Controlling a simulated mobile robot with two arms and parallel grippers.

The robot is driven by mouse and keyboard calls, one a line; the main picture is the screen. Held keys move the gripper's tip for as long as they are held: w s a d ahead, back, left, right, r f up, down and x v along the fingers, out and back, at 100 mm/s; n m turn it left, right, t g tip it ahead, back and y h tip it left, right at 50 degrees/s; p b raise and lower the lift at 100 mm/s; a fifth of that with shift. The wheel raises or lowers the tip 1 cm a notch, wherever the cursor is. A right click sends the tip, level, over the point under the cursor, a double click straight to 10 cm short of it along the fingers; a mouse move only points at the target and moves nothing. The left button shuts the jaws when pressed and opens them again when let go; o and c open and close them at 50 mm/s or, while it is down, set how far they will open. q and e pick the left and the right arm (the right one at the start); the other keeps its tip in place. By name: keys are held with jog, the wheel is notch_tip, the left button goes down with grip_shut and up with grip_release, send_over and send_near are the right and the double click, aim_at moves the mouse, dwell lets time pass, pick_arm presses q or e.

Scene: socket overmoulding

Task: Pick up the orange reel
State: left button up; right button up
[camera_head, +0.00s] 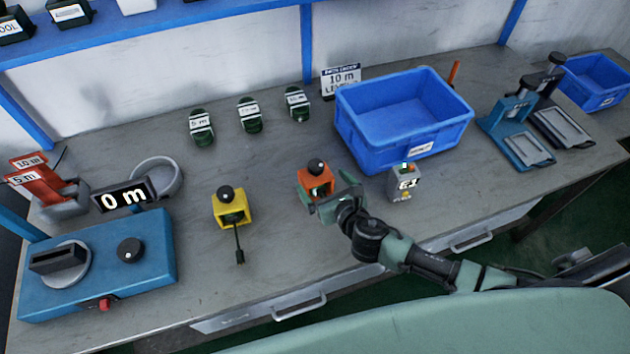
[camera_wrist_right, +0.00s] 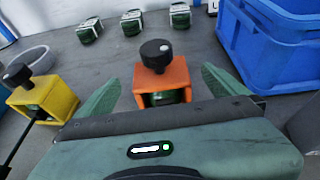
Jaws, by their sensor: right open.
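The orange reel (camera_head: 316,180) is a boxy orange holder with a black knob on top, standing upright on the grey workbench. In the right wrist view the orange reel (camera_wrist_right: 162,76) sits between the two green fingers, with its lower part hidden behind the gripper body. My right gripper (camera_head: 325,196) is open around or just in front of the reel; I cannot tell whether the fingers touch it. It also shows in the right wrist view (camera_wrist_right: 172,92). My left gripper is not in view.
A yellow reel (camera_head: 231,207) with a hanging cable stands left of the orange one. A small grey box (camera_head: 404,186) stands close on the right. A blue crate (camera_head: 375,146) is behind. Several green reels (camera_head: 201,128) stand behind left; a blue machine (camera_head: 150,265) is at left.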

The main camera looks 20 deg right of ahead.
aim_at(318, 179)
jog(key=x, duration=0.6)
jog(key=shift+s+f, duration=0.15)
jog(key=shift+f, duration=0.2)
jog(key=c, duration=1.7)
jog(key=shift+r, duration=0.1)
